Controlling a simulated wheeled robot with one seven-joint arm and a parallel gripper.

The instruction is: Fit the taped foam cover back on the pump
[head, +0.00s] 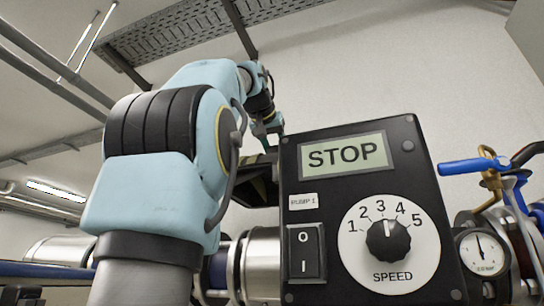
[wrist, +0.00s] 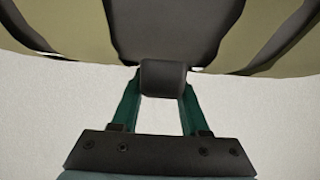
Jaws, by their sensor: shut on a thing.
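The foam cover (wrist: 75,30) is dull yellow with black tape strips and fills the top of the wrist view. In the head view its dark underside with yellow patches (head: 262,182) shows left of the control box, which hides the rest of it. My gripper (wrist: 162,92) is shut on the cover's black grip (wrist: 163,75), one teal finger on each side. In the head view my gripper (head: 268,132) is above the cover. A silver cylinder (head: 262,262) lies below, partly behind the box; I cannot tell whether it is the pump or whether the cover touches anything.
The black control box (head: 430,250) labelled PUMP 1 reads STOP and stands close in front. At the right are a blue valve handle (head: 470,166), a pressure gauge (head: 483,252) and blue piping. Open air and a plain wall lie behind my arm.

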